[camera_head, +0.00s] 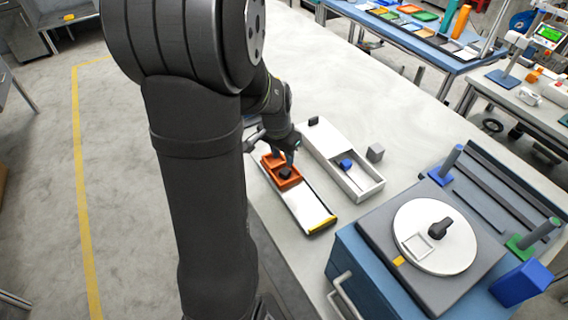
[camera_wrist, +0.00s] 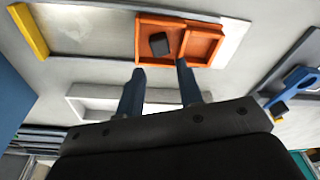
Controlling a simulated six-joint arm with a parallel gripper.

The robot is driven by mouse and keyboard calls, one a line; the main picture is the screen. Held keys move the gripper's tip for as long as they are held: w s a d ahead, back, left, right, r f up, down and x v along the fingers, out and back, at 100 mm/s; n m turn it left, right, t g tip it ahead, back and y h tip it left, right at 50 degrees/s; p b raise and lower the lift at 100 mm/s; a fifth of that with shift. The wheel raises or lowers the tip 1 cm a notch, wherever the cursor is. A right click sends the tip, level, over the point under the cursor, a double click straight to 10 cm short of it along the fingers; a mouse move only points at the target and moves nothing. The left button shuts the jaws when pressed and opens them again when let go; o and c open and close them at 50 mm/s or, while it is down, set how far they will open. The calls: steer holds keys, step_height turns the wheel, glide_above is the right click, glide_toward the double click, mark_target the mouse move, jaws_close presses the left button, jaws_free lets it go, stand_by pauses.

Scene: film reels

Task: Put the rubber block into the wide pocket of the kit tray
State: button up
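The kit tray is an orange tray (camera_head: 269,161) with a wider and a narrower pocket; it also shows in the wrist view (camera_wrist: 204,47). A small dark block (camera_wrist: 159,44), which looks like the rubber block, lies in the wider pocket, turned slightly against its walls. In the head view the dark block (camera_head: 285,173) shows inside the tray too. My gripper (camera_wrist: 158,68) is open, its two blue-grey fingers well apart with nothing between them. In the head view my gripper (camera_head: 279,154) is over the tray's far end, partly hidden by my arm.
The orange tray sits on a pale strip (camera_head: 306,207) with a yellow end (camera_head: 322,224). Beside it stands a white box (camera_head: 372,190) with a blue piece (camera_head: 345,164) inside. A grey cube (camera_head: 375,152) stands behind. A round white turntable (camera_head: 455,250) is at the right.

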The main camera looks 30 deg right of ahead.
mark_target(285, 171)
steer(key=r, duration=0.5)
steer(key=shift+s+a+r, duration=0.15)
steer(key=shift+a, duration=0.25)
steer(key=f, duration=0.4)
steer(key=d+f, duration=0.1)
steer(key=f, duration=0.7)
steer(key=shift+w+d+f, duration=0.2)
steer(key=shift+w+d, duration=0.15)
steer(key=shift+r, duration=1.5)
